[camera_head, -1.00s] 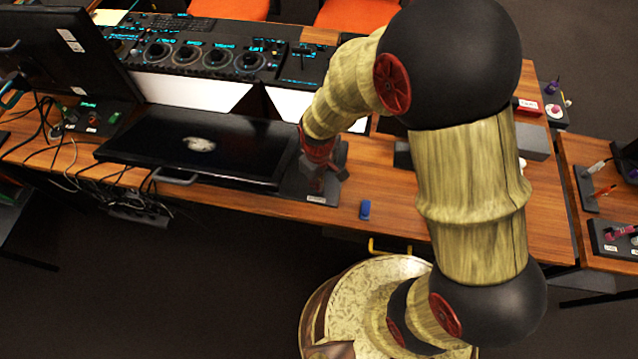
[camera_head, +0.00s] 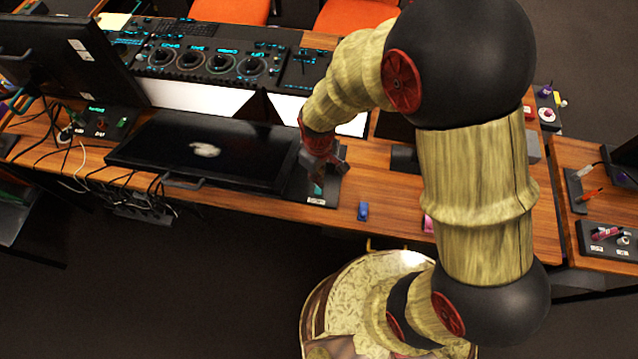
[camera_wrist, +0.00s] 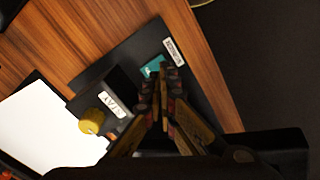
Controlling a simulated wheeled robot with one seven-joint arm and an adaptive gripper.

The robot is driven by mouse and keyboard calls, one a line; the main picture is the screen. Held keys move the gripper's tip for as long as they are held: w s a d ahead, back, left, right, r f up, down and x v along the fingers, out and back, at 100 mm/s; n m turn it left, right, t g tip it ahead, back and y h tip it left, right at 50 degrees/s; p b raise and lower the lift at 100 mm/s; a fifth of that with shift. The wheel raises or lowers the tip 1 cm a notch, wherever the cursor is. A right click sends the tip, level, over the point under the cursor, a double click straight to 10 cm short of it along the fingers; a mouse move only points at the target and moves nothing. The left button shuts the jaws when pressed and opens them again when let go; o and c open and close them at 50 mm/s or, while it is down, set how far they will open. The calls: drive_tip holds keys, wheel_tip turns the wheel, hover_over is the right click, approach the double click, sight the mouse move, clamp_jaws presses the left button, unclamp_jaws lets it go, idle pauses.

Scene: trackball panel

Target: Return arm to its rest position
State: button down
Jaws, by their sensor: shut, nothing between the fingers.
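My gripper (camera_head: 322,172) hangs at the end of my bent arm, over a small dark panel (camera_head: 318,200) at the front of the wooden desk. In the wrist view my gripper (camera_wrist: 160,95) is shut and empty, its fingertips together. Behind the tips is a teal patch (camera_wrist: 153,66) on the dark panel (camera_wrist: 100,70). A white label (camera_wrist: 174,51) is beside the patch. A yellow knob (camera_wrist: 92,121) and another white label (camera_wrist: 112,102) lie left of the fingers. I cannot tell whether the fingertips touch the panel.
A dark flat screen (camera_head: 215,152) lies left of my gripper. A tilted monitor (camera_head: 75,60) and loose cables stand at the far left. A control console (camera_head: 205,62) runs along the back. A small blue object (camera_head: 363,210) lies on the desk to the right. Dark floor is open in front.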

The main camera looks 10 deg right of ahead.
drive_tip(key=shift+r, duration=0.5)
drive_tip(key=shift+f, duration=0.1)
drive_tip(key=s+d+r+m+t, duration=0.2)
drive_tip(key=s+d+r, duration=0.2)
drive_tip(key=r, duration=0.6)
drive_tip(key=s+d+r+m+t, duration=0.1)
drive_tip(key=s+d+r+m, duration=0.2)
drive_tip(key=r, duration=0.7)
drive_tip(key=s+d+r+m+t, duration=0.2)
drive_tip(key=s+d+r, duration=0.3)
drive_tip(key=r, duration=0.6)
drive_tip(key=shift+m+t, duration=0.3)
drive_tip(key=shift+m, duration=0.2)
drive_tip(key=shift+s+d, duration=0.1)
drive_tip(key=shift+s, duration=0.05)
